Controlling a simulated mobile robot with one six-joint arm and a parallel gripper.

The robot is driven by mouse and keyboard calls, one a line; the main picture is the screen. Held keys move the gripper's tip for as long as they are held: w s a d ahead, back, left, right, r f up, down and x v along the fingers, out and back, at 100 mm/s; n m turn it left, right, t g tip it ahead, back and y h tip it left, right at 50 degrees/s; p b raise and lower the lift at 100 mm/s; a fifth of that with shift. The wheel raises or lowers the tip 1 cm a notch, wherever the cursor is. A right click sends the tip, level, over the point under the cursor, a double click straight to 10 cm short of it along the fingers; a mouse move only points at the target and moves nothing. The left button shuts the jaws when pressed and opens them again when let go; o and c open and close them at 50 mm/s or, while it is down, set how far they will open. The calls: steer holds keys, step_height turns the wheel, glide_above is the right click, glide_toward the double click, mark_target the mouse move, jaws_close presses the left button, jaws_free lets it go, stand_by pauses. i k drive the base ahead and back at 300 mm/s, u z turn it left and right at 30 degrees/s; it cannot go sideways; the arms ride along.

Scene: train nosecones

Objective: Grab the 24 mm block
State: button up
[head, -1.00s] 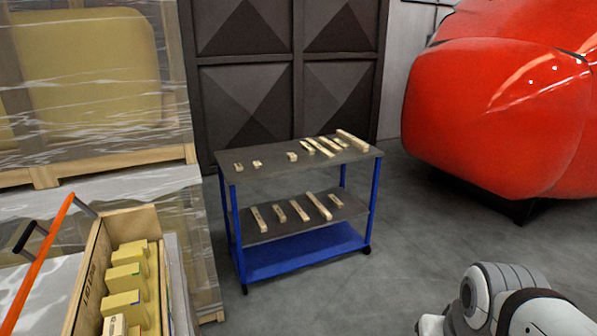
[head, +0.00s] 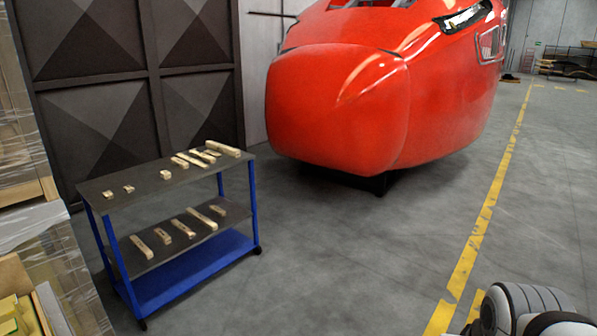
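A blue cart (head: 112,244) with dark shelves stands at the left in the head view. Several pale wooden blocks of different lengths lie on its top shelf, among them a small block (head: 108,195) at the left end and a long block (head: 222,148) at the right end. Several more lie on the middle shelf, such as a bar (head: 141,246). No size marks can be read, so I cannot tell which is the 24 mm block. Part of my arm shows at the bottom right, far from the cart. My gripper is not in view.
A large red train nosecone (head: 340,100) stands behind the cart to the right. A wooden crate (head: 48,310) and a wrapped pallet (head: 60,255) are at the left edge. The grey floor between the cart and the yellow line (head: 465,265) is clear.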

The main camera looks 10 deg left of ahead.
mark_target(108, 195)
steer(key=u, duration=0.35)
steer(key=i, duration=1.7)
steer(key=u, duration=0.6)
steer(key=i, duration=1.95)
steer(key=u, duration=1.35)
steer(key=i, duration=1.35)
steer(key=u, duration=1.15)
steer(key=i, duration=0.45)
steer(key=u, duration=0.1)
steer(key=k, duration=0.8)
steer(key=u, duration=0.2)
steer(key=i, duration=0.8)
steer(key=z, duration=0.1)
